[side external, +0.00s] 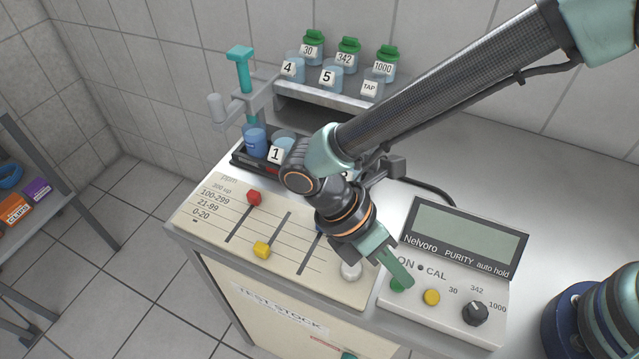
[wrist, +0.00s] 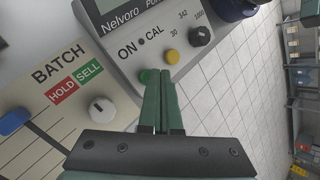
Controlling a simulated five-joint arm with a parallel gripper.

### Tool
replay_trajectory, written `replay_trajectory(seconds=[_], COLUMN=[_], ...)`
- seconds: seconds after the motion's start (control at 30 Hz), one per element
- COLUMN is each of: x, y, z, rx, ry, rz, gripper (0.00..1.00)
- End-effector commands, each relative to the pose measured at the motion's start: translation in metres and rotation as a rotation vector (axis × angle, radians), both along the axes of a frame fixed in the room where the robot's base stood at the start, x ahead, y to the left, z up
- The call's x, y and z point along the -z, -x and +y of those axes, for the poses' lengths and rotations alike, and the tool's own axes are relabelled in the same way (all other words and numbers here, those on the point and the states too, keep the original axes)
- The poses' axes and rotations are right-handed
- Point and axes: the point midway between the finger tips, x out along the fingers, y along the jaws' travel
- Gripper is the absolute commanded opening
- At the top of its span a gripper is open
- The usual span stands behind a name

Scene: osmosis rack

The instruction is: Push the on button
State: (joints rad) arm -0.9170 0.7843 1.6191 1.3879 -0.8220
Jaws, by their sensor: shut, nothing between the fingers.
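The on button (wrist: 149,75) is a small green button below the word ON on the grey Nelvoro purity meter (wrist: 135,22). In the side view the on button (side external: 397,287) is partly hidden by my finger. My gripper (side external: 406,281) is shut and empty, pointing down at the button. In the wrist view the green fingertips of my gripper (wrist: 161,77) overlap the button's lower right edge. I cannot tell whether they touch it. The meter (side external: 464,240) has a blank screen.
A yellow button (side external: 432,297) and a black knob (side external: 475,312) sit right of the on button. A cream slider panel (side external: 215,240) with a white knob (side external: 351,270) lies left. Labelled jars (side external: 345,60) stand on a shelf behind.

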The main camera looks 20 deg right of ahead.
Motion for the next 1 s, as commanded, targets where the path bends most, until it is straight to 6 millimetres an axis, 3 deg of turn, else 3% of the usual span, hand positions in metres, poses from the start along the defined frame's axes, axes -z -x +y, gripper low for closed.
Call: replay_trajectory(seconds=[0.43, 1.0], x=[-0.007, -0.057], y=[0.0, 0.0], z=[0.0, 0.0], rx=[0.0, 0.0], ry=[-0.001, -0.001], rz=[-0.001, -0.002], gripper=[0.0, 0.0])
